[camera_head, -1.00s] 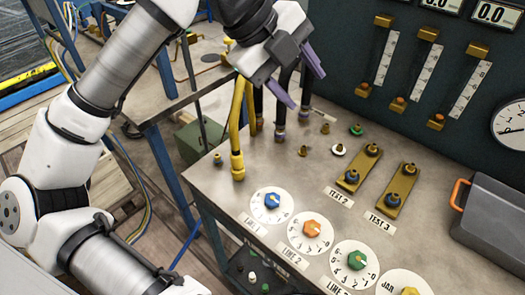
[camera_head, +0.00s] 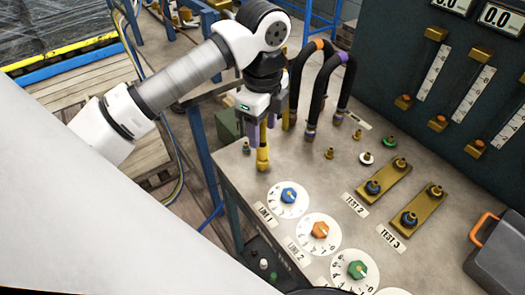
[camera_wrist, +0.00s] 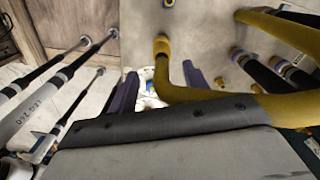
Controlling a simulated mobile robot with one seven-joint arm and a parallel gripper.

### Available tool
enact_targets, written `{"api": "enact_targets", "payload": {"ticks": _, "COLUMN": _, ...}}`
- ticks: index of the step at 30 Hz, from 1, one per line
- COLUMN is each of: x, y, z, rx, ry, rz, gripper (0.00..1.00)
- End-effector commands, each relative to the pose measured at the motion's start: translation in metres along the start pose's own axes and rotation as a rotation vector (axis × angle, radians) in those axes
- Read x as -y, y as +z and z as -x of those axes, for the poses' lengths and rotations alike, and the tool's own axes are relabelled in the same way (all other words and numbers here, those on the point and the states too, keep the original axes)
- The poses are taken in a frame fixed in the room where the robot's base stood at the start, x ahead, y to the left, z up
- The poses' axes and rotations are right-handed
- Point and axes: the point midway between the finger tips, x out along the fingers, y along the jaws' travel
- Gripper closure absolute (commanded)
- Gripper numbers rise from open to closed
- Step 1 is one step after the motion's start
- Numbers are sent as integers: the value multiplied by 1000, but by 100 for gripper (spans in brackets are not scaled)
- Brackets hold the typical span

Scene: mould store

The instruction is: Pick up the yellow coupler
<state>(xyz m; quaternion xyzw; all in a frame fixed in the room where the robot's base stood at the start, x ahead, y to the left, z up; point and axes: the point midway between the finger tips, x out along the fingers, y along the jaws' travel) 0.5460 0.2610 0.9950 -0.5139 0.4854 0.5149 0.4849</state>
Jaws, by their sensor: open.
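The yellow coupler (camera_head: 263,158) stands upright on the bench top near its left edge, at the end of a yellow hose. My gripper (camera_head: 262,140) points down just above it, its purple fingers around the hose. The gripper hides most of the hose in the head view. In the wrist view the coupler (camera_wrist: 161,46) lies beyond the open fingers (camera_wrist: 160,82), and the yellow hose (camera_wrist: 200,95) bends between them and runs off right. Whether either finger touches it, I cannot tell.
Black hoses with orange and purple bands (camera_head: 320,75) stand close to the right of my gripper. A blue-knobbed dial (camera_head: 288,196) lies in front of the coupler. Brass fittings on plates (camera_head: 385,178) and a grey box (camera_head: 500,255) are farther right.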

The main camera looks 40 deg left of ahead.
Motion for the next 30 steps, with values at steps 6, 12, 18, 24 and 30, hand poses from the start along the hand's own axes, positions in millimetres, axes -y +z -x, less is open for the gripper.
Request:
{"api": "enact_targets", "payload": {"ticks": 6, "x": 1, "y": 1, "z": -15, "rx": -4, "ry": -1, "rz": -1, "gripper": 50}}
{"api": "enact_targets", "payload": {"ticks": 12, "x": 3, "y": 3, "z": -44, "rx": -3, "ry": 0, "rz": -1, "gripper": 50}}
{"api": "enact_targets", "payload": {"ticks": 18, "x": 4, "y": 3, "z": -55, "rx": 0, "ry": -2, "rz": -1, "gripper": 50}}
{"api": "enact_targets", "payload": {"ticks": 24, "x": 4, "y": 3, "z": -55, "rx": 0, "ry": -2, "rz": -1, "gripper": 56}}
{"api": "enact_targets", "payload": {"ticks": 30, "x": 4, "y": 3, "z": -55, "rx": 0, "ry": -2, "rz": -1, "gripper": 82}}
